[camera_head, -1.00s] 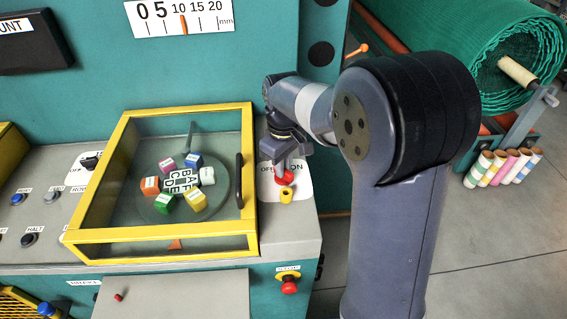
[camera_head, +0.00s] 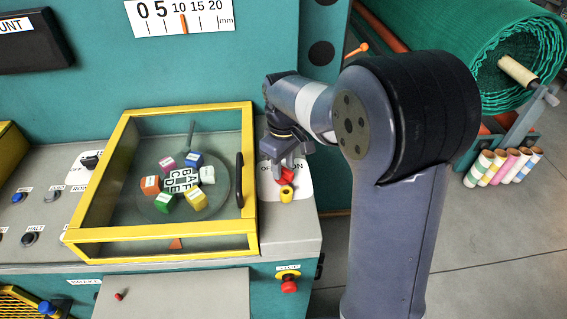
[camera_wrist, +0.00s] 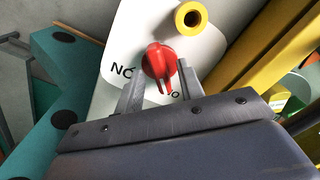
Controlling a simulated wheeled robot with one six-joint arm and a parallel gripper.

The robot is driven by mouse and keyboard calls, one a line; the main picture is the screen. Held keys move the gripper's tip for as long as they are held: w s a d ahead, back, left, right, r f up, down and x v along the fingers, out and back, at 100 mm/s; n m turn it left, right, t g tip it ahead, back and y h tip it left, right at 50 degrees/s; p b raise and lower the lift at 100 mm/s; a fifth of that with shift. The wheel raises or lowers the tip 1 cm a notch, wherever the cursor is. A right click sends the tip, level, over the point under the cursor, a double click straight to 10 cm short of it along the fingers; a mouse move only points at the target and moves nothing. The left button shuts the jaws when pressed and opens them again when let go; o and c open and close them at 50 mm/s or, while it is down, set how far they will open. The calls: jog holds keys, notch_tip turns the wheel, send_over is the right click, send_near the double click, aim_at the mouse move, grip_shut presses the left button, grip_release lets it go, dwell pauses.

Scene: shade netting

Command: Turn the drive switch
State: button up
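A red rotary switch (camera_head: 287,173) sits on a white plate with OFF and ON printed on it, at the right end of the machine's grey console. In the wrist view the red knob (camera_wrist: 158,62) shows between my two fingers, with its narrow grip pointing down the picture. ON reads upside down at its left; the other label is mostly hidden. My gripper (camera_head: 287,163) is over the switch from above. In the wrist view my gripper (camera_wrist: 157,85) is open, one finger on each side of the knob, with a visible gap at the left finger. No printed "drive" name is readable.
A yellow hollow cylinder (camera_head: 286,193) stands close beside the switch. A yellow-framed clear cover (camera_head: 248,228) with a black handle is just left, over coloured cubes. A red stop button (camera_head: 289,285) is below on the front. A green net roll (camera_head: 470,40) lies at right.

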aim_at(284, 168)
notch_tip(284, 168, up, 11)
dwell(0.6)
jog(key=shift+f, duration=0.2)
notch_tip(284, 168, down, 11)
jog(key=shift+r, duration=0.1)
dwell(0.5)
jog(key=shift+r, duration=0.15)
